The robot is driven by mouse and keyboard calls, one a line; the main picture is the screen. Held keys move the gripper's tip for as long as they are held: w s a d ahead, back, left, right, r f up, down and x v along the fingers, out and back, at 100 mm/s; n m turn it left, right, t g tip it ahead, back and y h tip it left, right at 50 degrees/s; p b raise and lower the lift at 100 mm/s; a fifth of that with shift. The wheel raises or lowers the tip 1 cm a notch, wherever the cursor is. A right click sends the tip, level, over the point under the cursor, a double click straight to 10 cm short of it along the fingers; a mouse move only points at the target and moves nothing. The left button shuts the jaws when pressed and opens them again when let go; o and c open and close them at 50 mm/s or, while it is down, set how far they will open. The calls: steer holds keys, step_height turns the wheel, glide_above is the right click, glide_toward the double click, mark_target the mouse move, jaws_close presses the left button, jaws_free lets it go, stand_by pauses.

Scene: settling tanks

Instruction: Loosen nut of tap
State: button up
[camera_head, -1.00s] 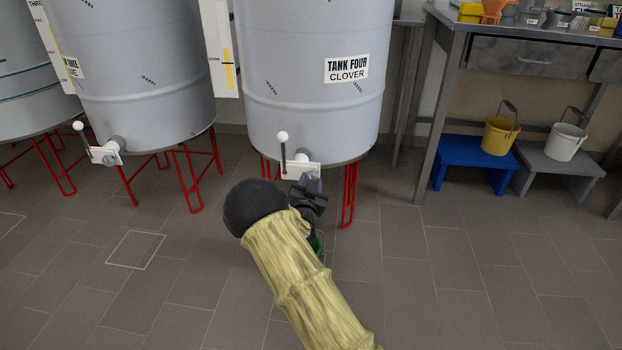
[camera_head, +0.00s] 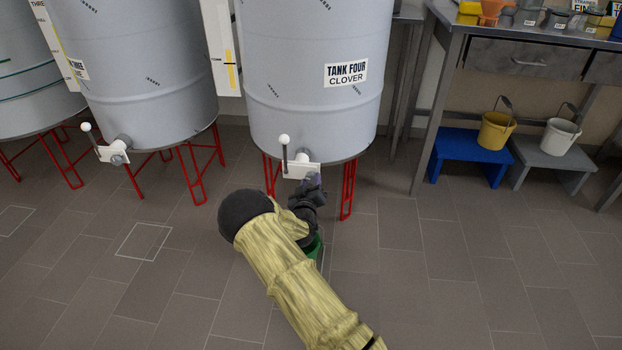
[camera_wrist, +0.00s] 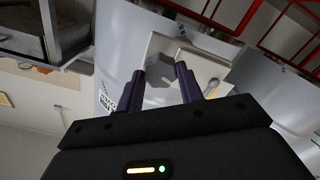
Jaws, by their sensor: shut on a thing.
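Tank four (camera_head: 312,70), a pale grey tank labelled "TANK FOUR CLOVER", stands upright on red legs. Its tap (camera_head: 300,168) has a white body low on the tank front and a dark lever with a white ball end standing up. In the wrist view the tap's white body (camera_wrist: 210,62) lies just beyond the fingers. My gripper (camera_wrist: 160,86) has its two dark purple fingers on either side of the grey nut (camera_wrist: 160,72), shut on it. In the head view my gripper (camera_head: 311,183) is at the tap's lower right, and my arm hides what is below.
A neighbouring tank (camera_head: 140,70) with a similar tap (camera_head: 113,152) stands at the left. A workbench (camera_head: 520,50) is at the right, with a blue stool (camera_head: 462,160) holding a yellow bucket (camera_head: 499,131) and a grey stool holding a white bucket. Something green shows partly behind my arm.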

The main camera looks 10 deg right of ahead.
steer(key=n+p, duration=0.1)
steer(key=n, duration=0.2)
steer(key=shift+n, duration=0.3)
stand_by(0.4)
steer(key=o, duration=1)
steer(key=shift+s, duration=0.15)
steer(key=shift+s+a+p, duration=0.15)
steer(key=shift+s+p, duration=0.1)
steer(key=shift+p, duration=0.15)
steer(key=p+v, duration=0.5)
steer(key=v, duration=1.1)
steer(key=shift+s, duration=0.35)
